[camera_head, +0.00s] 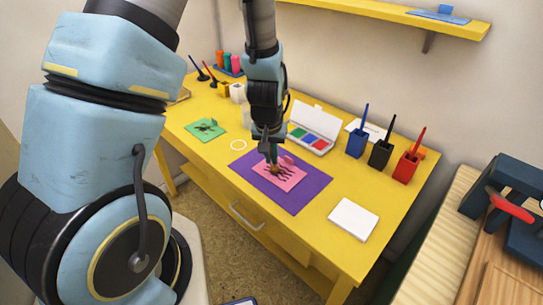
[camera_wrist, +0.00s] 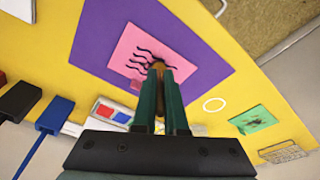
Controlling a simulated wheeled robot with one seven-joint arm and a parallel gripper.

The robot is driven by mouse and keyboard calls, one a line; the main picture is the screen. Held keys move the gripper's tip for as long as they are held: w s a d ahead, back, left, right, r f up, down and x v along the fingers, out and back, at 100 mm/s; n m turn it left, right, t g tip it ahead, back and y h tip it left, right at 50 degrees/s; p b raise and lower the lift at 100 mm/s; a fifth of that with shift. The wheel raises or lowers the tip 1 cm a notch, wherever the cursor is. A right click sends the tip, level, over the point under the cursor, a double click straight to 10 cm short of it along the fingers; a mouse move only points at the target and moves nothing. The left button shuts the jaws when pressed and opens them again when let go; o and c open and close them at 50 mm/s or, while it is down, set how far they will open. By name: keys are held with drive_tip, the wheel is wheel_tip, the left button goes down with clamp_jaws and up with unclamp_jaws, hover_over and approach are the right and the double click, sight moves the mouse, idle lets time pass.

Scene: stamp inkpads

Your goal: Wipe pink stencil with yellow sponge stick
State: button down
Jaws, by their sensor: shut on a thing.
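The pink stencil (camera_head: 298,173) with black wavy lines lies flat on the purple mat (camera_head: 301,200). It also shows in the wrist view (camera_wrist: 148,34), with the mat (camera_wrist: 88,40) around it. My gripper (camera_head: 272,157) points down over the stencil. Its two green fingers, also in the wrist view (camera_wrist: 158,82), are shut on a small stick with a brownish-yellow tip (camera_wrist: 157,63), which I take for the yellow sponge stick. The tip is at the stencil's edge area, and I cannot tell whether it touches. Most of the stick is hidden between the fingers.
On the yellow table (camera_head: 225,160) stand an open paint box (camera_head: 313,130) and blue, black and red holders (camera_head: 406,167) with sticks. A green stencil (camera_head: 205,129) lies left, a white block (camera_head: 353,219) front right. The table between mat and white block is clear.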

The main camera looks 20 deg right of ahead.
drive_tip(key=shift+s+d, duration=0.5)
drive_tip(key=shift+s, duration=0.4)
drive_tip(key=w+p+v, duration=0.1)
drive_tip(key=p+v, duration=0.5)
drive_tip(key=shift+d+r, duration=0.3)
drive_tip(key=shift+r, duration=0.1)
idle(0.4)
